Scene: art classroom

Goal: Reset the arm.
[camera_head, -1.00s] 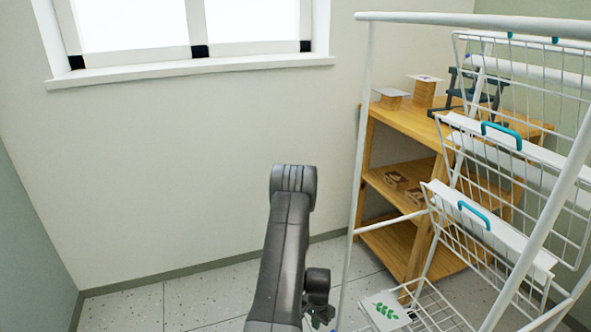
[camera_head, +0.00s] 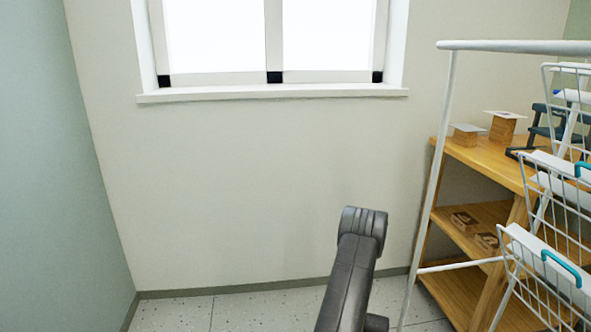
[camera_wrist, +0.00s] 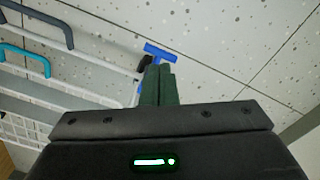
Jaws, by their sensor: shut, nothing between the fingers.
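My gripper (camera_wrist: 158,72) shows in the wrist view, its two dark green fingers closed together with nothing between them. It points toward the speckled floor. In the head view my dark grey arm rises from the bottom edge, right of the middle, with its elbow in front of the wall. The gripper itself is out of that view.
A white wire basket rack (camera_head: 449,140) stands right of my arm; its baskets also show at left in the wrist view (camera_wrist: 60,93). A wooden shelf (camera_head: 480,157) is behind it. A blue item (camera_wrist: 160,52) appears beyond the fingertips. The left floor is clear.

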